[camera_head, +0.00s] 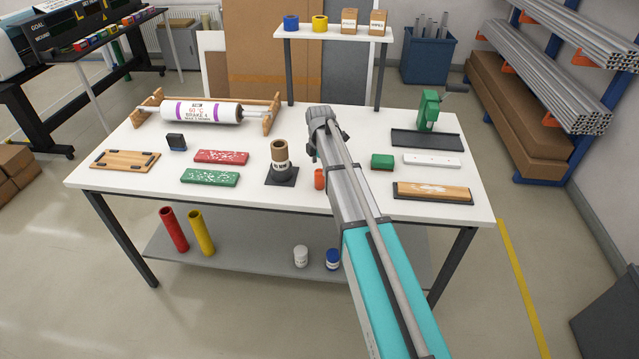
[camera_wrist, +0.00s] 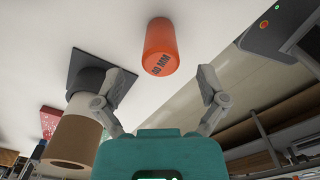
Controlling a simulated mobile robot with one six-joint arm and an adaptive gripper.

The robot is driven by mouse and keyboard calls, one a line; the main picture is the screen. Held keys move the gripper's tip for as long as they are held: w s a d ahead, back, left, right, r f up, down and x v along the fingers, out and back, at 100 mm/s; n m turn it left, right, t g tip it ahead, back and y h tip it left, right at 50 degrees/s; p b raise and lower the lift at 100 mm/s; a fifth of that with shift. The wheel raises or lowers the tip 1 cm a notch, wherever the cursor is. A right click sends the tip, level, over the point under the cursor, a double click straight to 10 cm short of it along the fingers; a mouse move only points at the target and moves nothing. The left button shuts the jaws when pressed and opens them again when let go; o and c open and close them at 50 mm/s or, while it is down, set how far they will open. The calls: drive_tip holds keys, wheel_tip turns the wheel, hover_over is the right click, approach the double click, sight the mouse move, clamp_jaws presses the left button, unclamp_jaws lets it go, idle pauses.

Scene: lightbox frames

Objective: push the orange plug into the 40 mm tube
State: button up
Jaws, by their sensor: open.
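The orange plug (camera_head: 320,179) stands on the white table, just right of the tube stand. In the wrist view the plug (camera_wrist: 161,47) bears the text "40 MM". A brown cardboard tube (camera_head: 280,149) stands upright in a dark holder on a square black base (camera_head: 282,181); its open end faces up. In the wrist view the tube (camera_wrist: 73,142) is at the left. My gripper (camera_wrist: 162,74) is open and empty, with the plug ahead between its two fingers and apart from them. In the head view the gripper is mostly hidden behind my arm.
A green block (camera_head: 382,162) lies right of my arm. Red (camera_head: 221,157) and green (camera_head: 210,178) speckled boards lie left of the tube. A roller (camera_head: 201,112) on a wooden rack and a green hand-cranked device (camera_head: 428,109) stand further back. A raised shelf (camera_head: 333,34) stands behind the table.

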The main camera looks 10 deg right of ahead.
sight(319, 171)
drive_tip(key=shift+f+b, duration=1.35)
drive_tip(key=shift+f, duration=0.25)
drive_tip(key=c, duration=1.3)
drive_tip(key=shift+o, duration=0.2)
drive_tip(key=shift+r, duration=0.15)
wheel_tip(319, 171, up, 3)
drive_tip(key=p, duration=0.3)
drive_tip(key=shift+f, duration=0.2)
drive_tip(key=s+d+r+p, duration=0.3)
drive_tip(key=s+r+p, duration=0.7)
drive_tip(key=s, duration=0.3)
drive_tip(key=shift+s, duration=0.4)
